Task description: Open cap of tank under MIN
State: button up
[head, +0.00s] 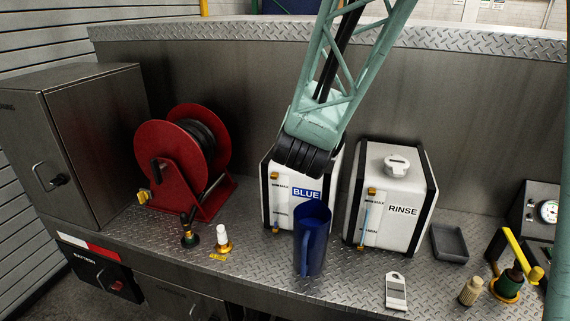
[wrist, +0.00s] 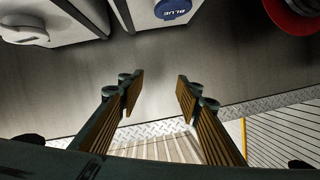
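A white tank labelled BLUE (head: 282,205) stands at the back middle of the deck in the head view; my arm hides its top. Its blue cap (wrist: 172,9) shows at the top edge of the wrist view. A white tank labelled RINSE (head: 405,224) stands to its right, with a white cap (head: 397,165) on top, seated. Each tank has a front sight gauge with MAX and lower marks. The RINSE gauge (head: 366,217) shows a bluish strip; the BLUE gauge (head: 275,205) looks pale, its level too small to tell. My gripper (wrist: 161,92) is open and empty, apart from both caps.
A blue jug (head: 316,242) stands before the BLUE tank. A red hose reel (head: 160,170) and a steel cabinet (head: 90,150) are left. A grey tray (head: 450,243), a white tag-like piece (head: 396,292) and a yellow-handled valve (head: 514,262) are right. Small fittings stand left of the jug.

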jog(key=s+a+f+n+t+h+b, duration=0.1)
jog(key=s+a+f+b, duration=0.1)
jog(key=s+a+f, duration=0.2)
jog(key=s+a+f+n+t+h+b, duration=0.1)
jog(key=s+a+f, duration=0.3)
jog(key=f, duration=0.6)
jog(key=shift+s+a+f+b, duration=0.3)
jog(key=shift+s+b, duration=0.2)
jog(key=shift+s, duration=0.1)
jog(key=shift+w, duration=0.1)
jog(key=shift+d+r+x, duration=0.1)
jog(key=shift+r+x, duration=0.05)
jog(key=shift+x, duration=3.25)
jog(key=shift+d+r+x, duration=0.1)
jog(key=shift+x, duration=3.3)
jog(key=shift+r, duration=0.1)
grip_shut()
